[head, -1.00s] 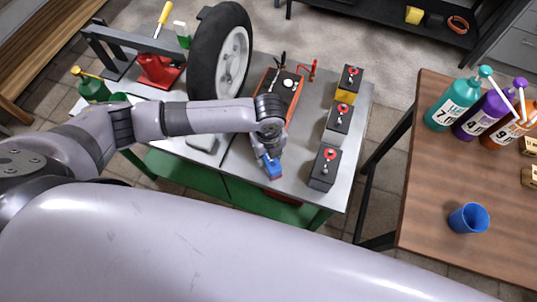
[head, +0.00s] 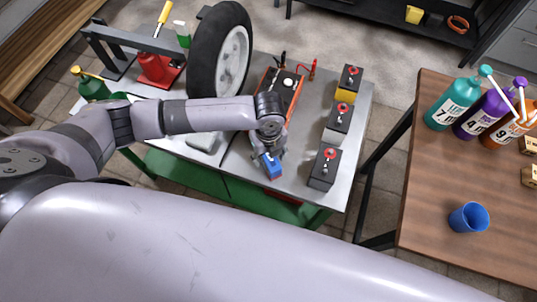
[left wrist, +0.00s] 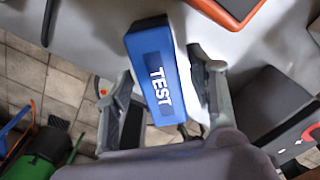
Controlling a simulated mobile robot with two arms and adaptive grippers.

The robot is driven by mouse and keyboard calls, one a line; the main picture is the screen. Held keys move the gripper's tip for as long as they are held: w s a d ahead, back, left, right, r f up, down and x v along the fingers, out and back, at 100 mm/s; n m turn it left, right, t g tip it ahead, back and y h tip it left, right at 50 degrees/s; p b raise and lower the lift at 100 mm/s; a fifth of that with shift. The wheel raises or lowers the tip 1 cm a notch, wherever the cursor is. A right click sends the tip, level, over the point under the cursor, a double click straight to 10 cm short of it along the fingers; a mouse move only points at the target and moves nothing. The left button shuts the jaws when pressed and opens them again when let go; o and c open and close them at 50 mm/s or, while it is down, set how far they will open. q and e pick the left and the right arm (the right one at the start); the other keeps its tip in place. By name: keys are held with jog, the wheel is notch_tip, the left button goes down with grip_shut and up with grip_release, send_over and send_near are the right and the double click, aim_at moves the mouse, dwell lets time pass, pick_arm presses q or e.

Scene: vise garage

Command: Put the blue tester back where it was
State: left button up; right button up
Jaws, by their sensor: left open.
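The blue tester (head: 272,170), a small block marked TEST, is at the front edge of the grey workbench (head: 240,168). My left gripper (head: 268,158) is at it from above in the head view. In the left wrist view the tester (left wrist: 158,72) lies between the two spread fingers of my left gripper (left wrist: 161,82), with a gap showing on the right side. The gripper is open. Whether either finger touches the tester I cannot tell. My right gripper is not in view.
Several batteries (head: 337,120) stand in a row at the bench's right side. An orange-and-black box (head: 282,90) with clamps lies behind my gripper. A wheel (head: 220,55) stands to the left. A wooden table (head: 430,180) with bottles and a blue cup (head: 468,218) is at right.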

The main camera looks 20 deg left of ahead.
pick_arm(q)
notch_tip(320, 180, up, 12)
jog(key=shift+f+b, duration=0.25)
jog(key=shift+b, duration=0.15)
dwell(0.3)
